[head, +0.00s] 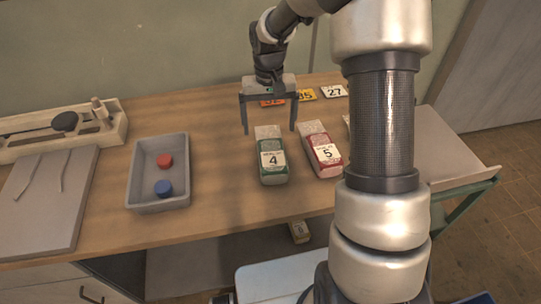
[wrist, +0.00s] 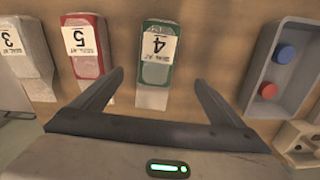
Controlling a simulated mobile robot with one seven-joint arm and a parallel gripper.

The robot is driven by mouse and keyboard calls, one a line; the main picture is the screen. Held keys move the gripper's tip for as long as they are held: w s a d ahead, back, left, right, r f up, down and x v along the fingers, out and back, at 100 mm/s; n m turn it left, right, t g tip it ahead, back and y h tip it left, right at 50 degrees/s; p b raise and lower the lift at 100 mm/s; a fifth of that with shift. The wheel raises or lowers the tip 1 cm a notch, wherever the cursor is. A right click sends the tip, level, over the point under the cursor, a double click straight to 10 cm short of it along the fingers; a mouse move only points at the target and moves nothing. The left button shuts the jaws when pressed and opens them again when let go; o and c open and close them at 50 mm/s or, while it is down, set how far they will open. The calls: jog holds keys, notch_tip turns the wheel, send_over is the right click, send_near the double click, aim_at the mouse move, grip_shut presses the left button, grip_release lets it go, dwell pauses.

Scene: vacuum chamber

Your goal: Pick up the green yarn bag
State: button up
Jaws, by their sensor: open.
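The green yarn bag (head: 271,157) lies on the wooden table, with a white label reading 4 and a pale far end. It also shows upside down in the wrist view (wrist: 155,66), ahead of and between my fingers. My gripper (head: 269,130) is open and empty, its two fingers pointing down just beyond and around the far end of the green bag. In the wrist view my gripper (wrist: 158,82) has its fingers spread wide, apart from the bag.
A red bag (head: 321,150) labelled 5 lies close right of the green one. A third bag (wrist: 22,55) labelled 3 is beyond it. A grey tray (head: 132,170) with a red and a blue piece stands left. Number cards (head: 334,91) lie behind. Table between tray and green bag is clear.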

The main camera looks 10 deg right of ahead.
aim_at(272, 153)
notch_tip(272, 153, down, 8)
jog(key=shift+f, duration=0.1)
jog(key=f, duration=0.4)
jog(key=shift+s+d+f+p, duration=0.1)
jog(key=shift+s+d+p, duration=0.2)
jog(key=shift+s+d, duration=0.1)
jog(key=shift+f, duration=0.5)
jog(key=shift+w, duration=0.1)
jog(key=c, duration=1.4)
